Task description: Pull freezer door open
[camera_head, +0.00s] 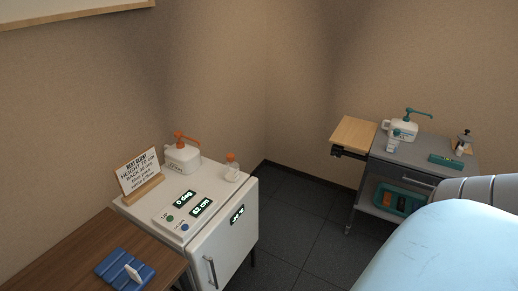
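The freezer (222,248) is a small white cabinet at the lower middle of the head view. Its front door faces right and looks shut. A vertical metal bar handle (211,272) sits near the door's left edge, and its lower end is close to the bottom of the picture. Neither of my grippers shows in this view. The lower part of the door is cut off by the frame.
On the freezer top stand a sign (139,172), an orange-pump bottle (182,156), a small bottle (232,169) and a control panel (184,209). A wooden table (75,257) adjoins at left. A grey cart (415,160) and light-blue padded surface (440,250) are right. Dark floor (290,240) lies clear between.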

